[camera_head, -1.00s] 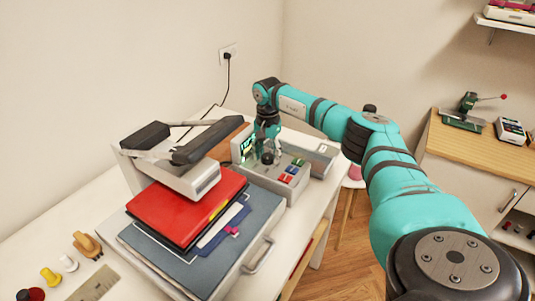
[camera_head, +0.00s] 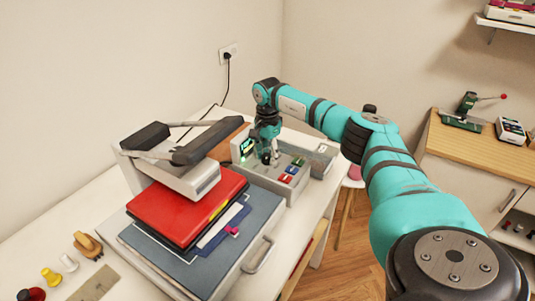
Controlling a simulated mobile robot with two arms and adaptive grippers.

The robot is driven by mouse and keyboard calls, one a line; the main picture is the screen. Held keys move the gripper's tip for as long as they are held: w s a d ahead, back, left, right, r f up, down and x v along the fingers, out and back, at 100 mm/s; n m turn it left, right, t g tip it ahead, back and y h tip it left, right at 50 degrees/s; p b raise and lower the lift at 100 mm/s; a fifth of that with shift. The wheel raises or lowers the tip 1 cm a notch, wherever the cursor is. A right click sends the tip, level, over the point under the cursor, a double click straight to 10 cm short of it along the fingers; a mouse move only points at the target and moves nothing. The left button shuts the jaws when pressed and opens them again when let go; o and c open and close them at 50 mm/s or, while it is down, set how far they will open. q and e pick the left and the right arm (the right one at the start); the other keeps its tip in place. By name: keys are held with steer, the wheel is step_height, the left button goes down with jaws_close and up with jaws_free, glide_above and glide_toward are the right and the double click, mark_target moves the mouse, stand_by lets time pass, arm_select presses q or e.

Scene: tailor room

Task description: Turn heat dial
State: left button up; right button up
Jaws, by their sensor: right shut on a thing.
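The heat press's grey control box (camera_head: 290,186) stands on the white table, with a small lit display (camera_head: 248,146) at its left and red, green and blue buttons (camera_head: 289,172) at its right. My right gripper (camera_head: 269,158) points down over the box, between the display and the buttons. Its fingers are shut on the small dark heat dial (camera_head: 266,159), which is largely hidden by the fingers. My left gripper is not in view.
A hinged white and black press arm (camera_head: 185,165) stands at the left. Spools and a ruler lie at the near left. A wooden counter (camera_head: 470,145) is at the right.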

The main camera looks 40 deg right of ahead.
mark_target(267, 156)
steer(key=m, duration=0.5)
steer(key=shift+m+p, duration=0.3)
steer(key=m, duration=0.4)
steer(key=shift+r+p, duration=0.1)
steer(key=shift+p, duration=0.25)
steer(key=m+p, duration=0.1)
steer(key=m, duration=0.4)
steer(key=shift+m, duration=0.4)
steer(key=m+p, duration=0.1)
steer(key=m, duration=0.3)
steer(key=shift+w+m, duration=0.1)
steer(key=shift+m, duration=0.3)
steer(key=o, duration=1.1)
steer(key=shift+o, duration=0.2)
step_height(267, 156, up, 12)
